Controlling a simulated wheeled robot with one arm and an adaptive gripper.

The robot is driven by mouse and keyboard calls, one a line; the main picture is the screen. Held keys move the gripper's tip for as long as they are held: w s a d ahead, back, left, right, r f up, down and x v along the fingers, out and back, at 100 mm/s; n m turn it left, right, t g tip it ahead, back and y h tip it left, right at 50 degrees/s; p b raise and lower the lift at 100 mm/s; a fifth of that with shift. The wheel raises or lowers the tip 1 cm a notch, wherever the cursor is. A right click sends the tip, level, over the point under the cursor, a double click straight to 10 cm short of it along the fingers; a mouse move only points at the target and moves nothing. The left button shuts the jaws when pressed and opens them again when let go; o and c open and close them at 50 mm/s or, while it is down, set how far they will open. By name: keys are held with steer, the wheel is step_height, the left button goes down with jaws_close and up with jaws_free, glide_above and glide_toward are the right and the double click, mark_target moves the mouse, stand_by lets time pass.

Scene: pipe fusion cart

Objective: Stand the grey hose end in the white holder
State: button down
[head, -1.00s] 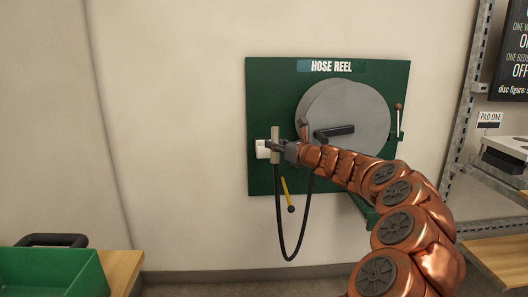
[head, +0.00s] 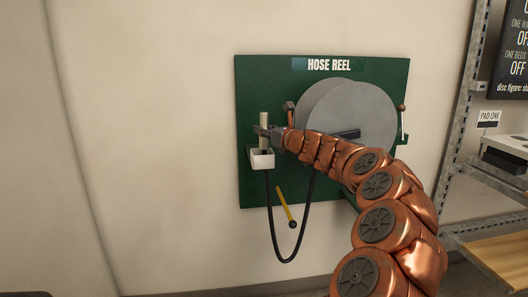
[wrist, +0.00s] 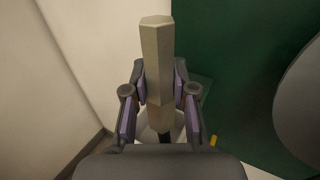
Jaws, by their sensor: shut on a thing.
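The grey hose end (head: 264,121) is upright, and my gripper (head: 268,133) is shut on it. In the wrist view the hose end (wrist: 157,60) stands between the two fingers of my gripper (wrist: 161,88). The white holder (head: 262,159) is on the left of the green board, right below the hose end. In the wrist view the holder (wrist: 147,134) shows only partly, behind the hose end's lower part. The hose end's bottom meets the holder's top in the head view; I cannot tell how far inside it is. The black hose (head: 270,215) hangs in a loop below.
The green board (head: 222,185) carries the grey reel disc (head: 365,105) to the right of the holder. A yellow lever (head: 284,203) sticks out below the holder. A metal shelf rack (head: 462,130) stands at the right. The wall to the left is bare.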

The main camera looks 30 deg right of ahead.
mark_target(266, 146)
steer(key=shift+w+a+f, duration=0.1)
steer(key=shift+a+f, duration=0.1)
steer(key=shift+f, duration=0.35)
steer(key=shift+a+f, duration=0.15)
steer(key=shift+f, duration=0.35)
steer(key=shift+f+b, duration=0.8)
steer(key=shift+f, duration=0.75)
steer(key=c, duration=0.9)
jaws_free()
steer(key=shift+d, duration=0.1)
steer(key=shift+c, duration=0.2)
steer(key=shift+r, duration=0.1)
steer(key=shift+s, duration=0.45)
steer(key=s+p, duration=0.1)
steer(key=s, duration=1)
steer(key=shift+s+d+p, duration=0.15)
steer(key=shift+d+p, duration=0.2)
steer(key=shift+d, duration=0.1)
